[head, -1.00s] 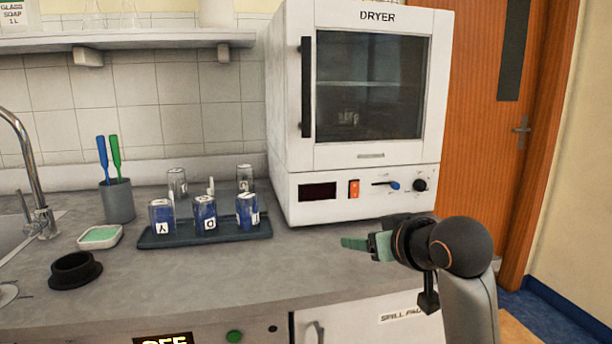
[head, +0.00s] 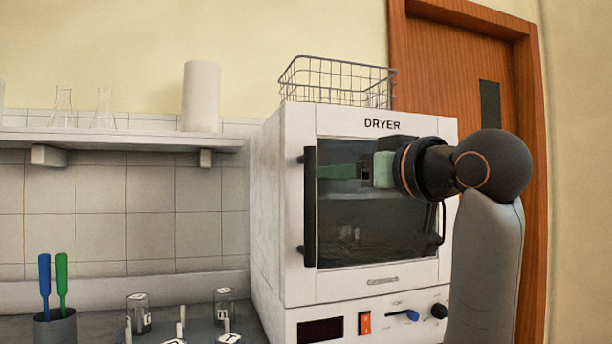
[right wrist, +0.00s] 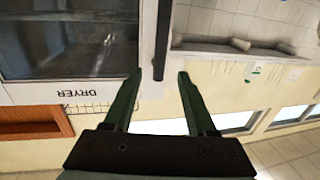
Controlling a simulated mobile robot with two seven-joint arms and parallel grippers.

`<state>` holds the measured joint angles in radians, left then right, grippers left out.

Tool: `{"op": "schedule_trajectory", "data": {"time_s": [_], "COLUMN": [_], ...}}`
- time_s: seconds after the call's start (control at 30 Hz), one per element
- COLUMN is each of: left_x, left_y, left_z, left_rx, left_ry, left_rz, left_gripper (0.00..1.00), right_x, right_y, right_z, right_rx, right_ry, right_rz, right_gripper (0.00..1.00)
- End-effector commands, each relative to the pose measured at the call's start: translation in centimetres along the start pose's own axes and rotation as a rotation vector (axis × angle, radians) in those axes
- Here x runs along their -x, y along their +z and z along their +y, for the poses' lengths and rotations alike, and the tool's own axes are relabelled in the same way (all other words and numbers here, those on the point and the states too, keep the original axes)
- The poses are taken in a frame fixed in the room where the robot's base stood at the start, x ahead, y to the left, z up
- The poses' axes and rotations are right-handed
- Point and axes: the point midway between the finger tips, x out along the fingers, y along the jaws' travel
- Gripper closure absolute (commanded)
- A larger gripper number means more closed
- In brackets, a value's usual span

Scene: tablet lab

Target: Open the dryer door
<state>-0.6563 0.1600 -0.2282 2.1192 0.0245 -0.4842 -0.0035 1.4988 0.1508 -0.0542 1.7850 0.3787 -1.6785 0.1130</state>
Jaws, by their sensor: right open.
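The white dryer (head: 268,200) stands on the counter with its door shut. The door has a dark window (head: 375,235) and a black vertical handle (head: 309,206) along its left edge. My right gripper (head: 322,172) is raised in front of the upper window, its green fingers pointing left toward the handle. In the right wrist view, which is upside down, the handle (right wrist: 162,45) runs down between the two open green fingers (right wrist: 158,88), its end near their tips. I cannot tell whether they touch it. My left gripper is not in view.
A wire basket (head: 338,84) sits on top of the dryer. A shelf (head: 110,140) with flasks and a white roll (head: 200,97) is at left. Glass vessels (head: 224,305) and a brush cup (head: 56,328) stand on the counter left of the dryer.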

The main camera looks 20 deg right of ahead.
Motion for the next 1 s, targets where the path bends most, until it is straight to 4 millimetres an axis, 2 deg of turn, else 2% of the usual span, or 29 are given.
{"op": "schedule_trajectory", "data": {"time_s": [0.3, 0.5, 0.7, 0.97, 1.0], "left_x": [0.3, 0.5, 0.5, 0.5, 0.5], "left_y": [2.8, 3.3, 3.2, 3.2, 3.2], "left_z": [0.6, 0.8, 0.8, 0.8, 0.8], "left_rx": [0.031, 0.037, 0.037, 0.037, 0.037], "left_ry": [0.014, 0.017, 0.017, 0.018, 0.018], "left_rz": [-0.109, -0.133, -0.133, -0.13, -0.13], "left_gripper": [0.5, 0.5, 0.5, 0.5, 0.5], "right_x": [-6.7, -9.4, -10.4, -10.5, -10.5], "right_y": [0.1, 0.1, 0.1, 0.1, 0.1], "right_z": [-0.1, -0.1, -0.1, -0.1, -0.1], "right_rx": [-0.001, -0.001, 0.0, 0.001, 0.0], "right_ry": [-0.002, -0.001, -0.001, -0.001, -0.001], "right_rz": [-0.006, -0.004, -0.001, -0.001, -0.001], "right_gripper": [0.43, 0.43, 0.43, 0.43, 0.46]}}
